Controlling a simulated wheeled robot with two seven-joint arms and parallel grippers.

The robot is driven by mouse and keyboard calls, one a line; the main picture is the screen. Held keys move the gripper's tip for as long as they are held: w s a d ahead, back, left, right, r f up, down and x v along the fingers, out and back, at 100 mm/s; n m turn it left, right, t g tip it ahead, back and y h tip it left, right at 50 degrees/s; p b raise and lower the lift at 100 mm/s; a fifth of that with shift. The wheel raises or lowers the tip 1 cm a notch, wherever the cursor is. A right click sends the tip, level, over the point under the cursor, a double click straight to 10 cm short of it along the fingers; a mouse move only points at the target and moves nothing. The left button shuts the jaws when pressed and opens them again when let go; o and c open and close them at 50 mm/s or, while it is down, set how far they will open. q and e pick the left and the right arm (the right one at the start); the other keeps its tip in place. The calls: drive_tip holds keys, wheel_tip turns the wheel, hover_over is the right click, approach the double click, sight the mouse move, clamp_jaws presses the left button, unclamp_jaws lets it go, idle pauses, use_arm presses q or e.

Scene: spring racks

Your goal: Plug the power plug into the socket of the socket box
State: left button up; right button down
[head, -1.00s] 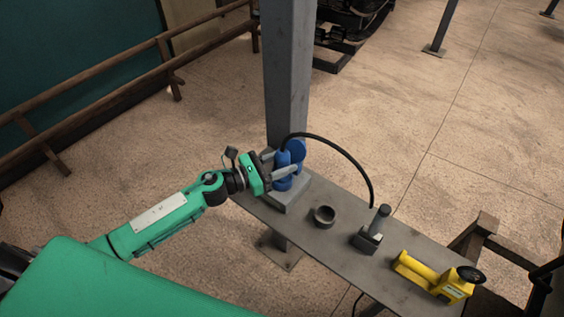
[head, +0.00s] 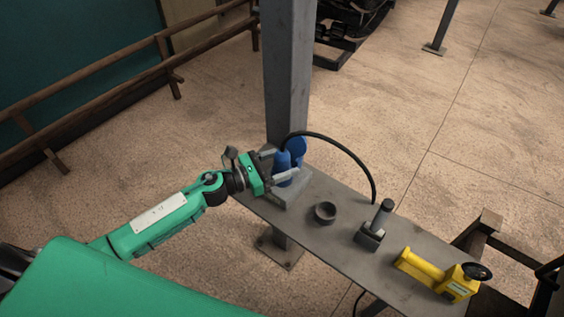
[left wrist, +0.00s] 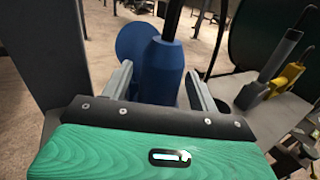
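The power plug (head: 283,164) is blue and upright, with a black cable from its top. My left gripper (head: 280,166) is shut on it, one finger on each side; the left wrist view also shows the plug (left wrist: 162,75) between the fingers. The socket box (head: 291,193) is grey and stands on the bench by the metal post. Its round blue lid (head: 298,146) stands raised behind the plug, and also shows in the left wrist view (left wrist: 136,44). The plug's lower end is low over the box; the finger hides where they meet. My right gripper is out of view.
On the narrow grey bench (head: 335,237) are a dark ring (head: 325,212), a dark block with an upright cylinder (head: 371,236) and a yellow device (head: 435,275). The cable arches over the bench. The grey post (head: 287,75) rises close behind the box.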

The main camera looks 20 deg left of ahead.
use_arm(q)
drive_tip(key=shift+a, duration=0.1)
drive_tip(key=shift+s+a+f, duration=0.15)
drive_tip(key=shift+s+a, duration=0.05)
drive_tip(key=shift+s, duration=0.05)
drive_tip(key=b+v, duration=0.5)
drive_tip(key=v, duration=0.8)
drive_tip(key=shift+b, duration=0.4)
drive_tip(key=shift+s, duration=0.1)
